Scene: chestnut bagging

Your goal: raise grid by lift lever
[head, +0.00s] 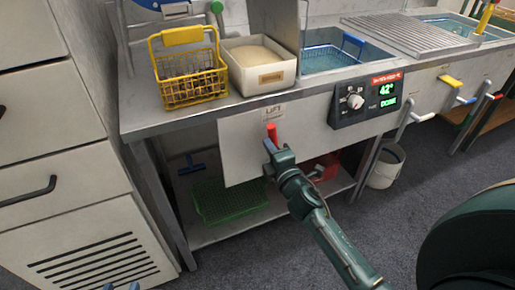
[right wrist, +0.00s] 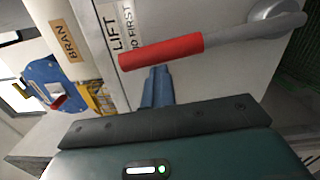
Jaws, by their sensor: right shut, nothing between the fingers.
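The lift lever has a red grip (head: 271,131) and sits on the white front panel under a LIFT label. In the right wrist view its red grip (right wrist: 160,52) runs into a grey arm and a round pivot at upper right. My right gripper (head: 270,148) is at the lever; its blue fingers (right wrist: 157,84) are shut and empty, tips close to the red grip. I cannot tell whether they touch it. A blue-handled grid or basket (head: 352,46) sits in the water tank, its lower part unclear. My left gripper (head: 121,287) shows only two separate tips at the bottom edge.
A yellow wire basket of chestnuts (head: 190,70) and a BRAN box (head: 262,78) stand on the counter left of the tank. A control box (head: 366,98) shows 42°. A green crate (head: 228,201) lies on the lower shelf. A white bucket (head: 386,168) stands right.

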